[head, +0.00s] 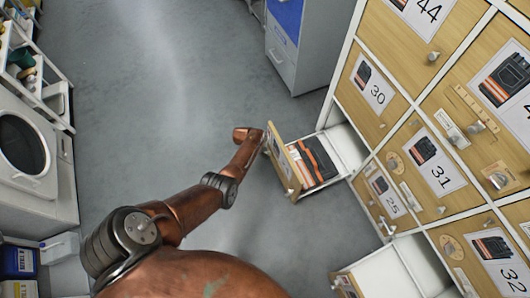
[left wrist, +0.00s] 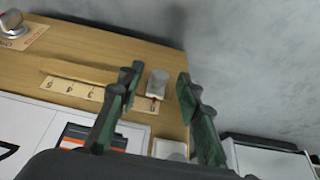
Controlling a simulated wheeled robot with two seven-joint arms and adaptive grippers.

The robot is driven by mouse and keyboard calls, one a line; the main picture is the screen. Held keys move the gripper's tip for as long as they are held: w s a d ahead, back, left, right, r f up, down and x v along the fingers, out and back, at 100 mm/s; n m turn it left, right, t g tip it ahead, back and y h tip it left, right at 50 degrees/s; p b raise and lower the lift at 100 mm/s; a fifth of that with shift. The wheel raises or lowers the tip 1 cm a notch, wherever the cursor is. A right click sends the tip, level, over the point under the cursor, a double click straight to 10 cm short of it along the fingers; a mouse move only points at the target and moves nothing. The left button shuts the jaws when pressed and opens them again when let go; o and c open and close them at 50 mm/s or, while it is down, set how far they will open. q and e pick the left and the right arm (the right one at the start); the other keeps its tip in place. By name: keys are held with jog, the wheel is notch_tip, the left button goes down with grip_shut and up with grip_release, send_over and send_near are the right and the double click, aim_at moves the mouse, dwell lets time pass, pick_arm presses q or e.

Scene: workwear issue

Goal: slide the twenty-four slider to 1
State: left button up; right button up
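A pulled-out drawer with a wooden front (head: 281,155) stands left of the cabinet in the head view; its number is not readable. In the left wrist view, a wooden panel (left wrist: 110,45) carries a slider with a pale knob (left wrist: 157,82) at the right end of a groove, above a scale strip (left wrist: 75,87) with small digits. My left gripper (left wrist: 157,78) is open, with one dark green finger on each side of the knob; I cannot tell whether either touches it. In the head view my left arm's end is at the drawer front. My right gripper is not in view.
The drawer holds a dark folded item with orange stripes (head: 316,160). Numbered wooden doors, including 30 (head: 374,84) and 25 (head: 388,194), fill the right. Another open drawer (head: 380,272) is at the lower right. A washing machine (head: 28,150) stands left. Grey floor is clear between.

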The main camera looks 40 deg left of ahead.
pick_arm(q)
jog(key=shift+c, duration=0.2)
grip_shut()
dwell(0.4)
